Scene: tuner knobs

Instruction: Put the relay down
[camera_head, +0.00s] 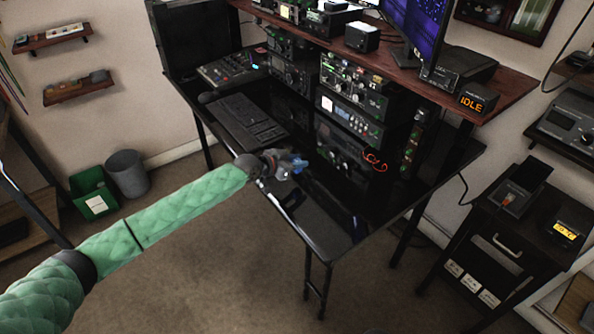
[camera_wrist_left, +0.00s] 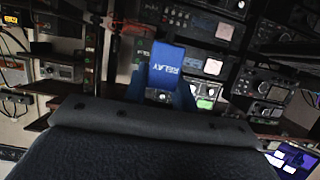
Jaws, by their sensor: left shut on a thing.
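The relay is a blue block (camera_wrist_left: 166,62) with white "RELAY" lettering in the left wrist view. My left gripper (camera_wrist_left: 162,93) is shut on it, with a finger on each side of its lower part. In the head view my left gripper (camera_head: 278,168) reaches in from the left over the front part of the black desk (camera_head: 318,232). The blue relay (camera_head: 298,163) shows small at its tip. It appears held above the desk top, but I cannot tell the height. My right gripper is not in view.
Stacked radio units (camera_head: 350,112) stand at the back of the desk, with a red coiled cord (camera_head: 375,162) in front. A keyboard (camera_head: 243,122) lies to the left. A wooden shelf (camera_head: 510,88) holds monitors above. The desk's front right surface looks mostly bare.

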